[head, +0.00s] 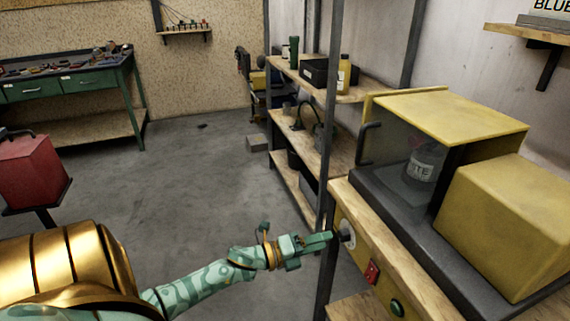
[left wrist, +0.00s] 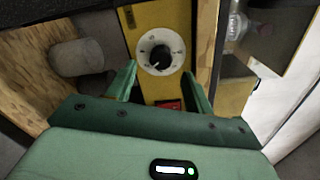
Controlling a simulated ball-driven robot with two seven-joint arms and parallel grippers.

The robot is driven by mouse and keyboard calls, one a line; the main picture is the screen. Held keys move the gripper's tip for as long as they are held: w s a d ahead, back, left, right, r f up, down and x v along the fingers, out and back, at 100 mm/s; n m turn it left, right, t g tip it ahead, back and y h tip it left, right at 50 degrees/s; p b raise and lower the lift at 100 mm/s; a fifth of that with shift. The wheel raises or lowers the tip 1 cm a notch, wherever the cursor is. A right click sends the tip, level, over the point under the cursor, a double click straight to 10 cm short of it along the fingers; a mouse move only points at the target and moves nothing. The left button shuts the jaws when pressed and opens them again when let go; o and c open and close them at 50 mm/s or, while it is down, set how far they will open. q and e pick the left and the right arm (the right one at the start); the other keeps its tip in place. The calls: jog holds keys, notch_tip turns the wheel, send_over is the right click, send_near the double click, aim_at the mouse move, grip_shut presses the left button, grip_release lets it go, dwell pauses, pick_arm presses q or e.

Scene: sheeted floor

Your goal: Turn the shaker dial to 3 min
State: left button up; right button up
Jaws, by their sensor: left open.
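The shaker (head: 480,215) is a yellow and dark grey machine at the right of the head view. Its dial (head: 347,237) is a black knob on a pale round plate on the yellow front panel. The left wrist view shows the dial (left wrist: 160,57) straight ahead; its scale marks are too small to read. My left gripper (head: 330,238), green, is open and points at the dial. In the left wrist view its fingers (left wrist: 160,78) stand apart on either side, just below the knob, and do not grip it. My right gripper is not in view.
A red switch (head: 371,272) and a green button (head: 397,307) sit on the same panel, right of the dial. A labelled can (head: 424,165) stands inside the shaker's chamber. A dark shelf post (head: 328,150) rises close beside my left gripper. Open floor (head: 200,170) lies left.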

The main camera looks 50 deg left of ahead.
pick_arm(q)
jog(key=p+v, duration=0.1)
jog(key=v, duration=1.1)
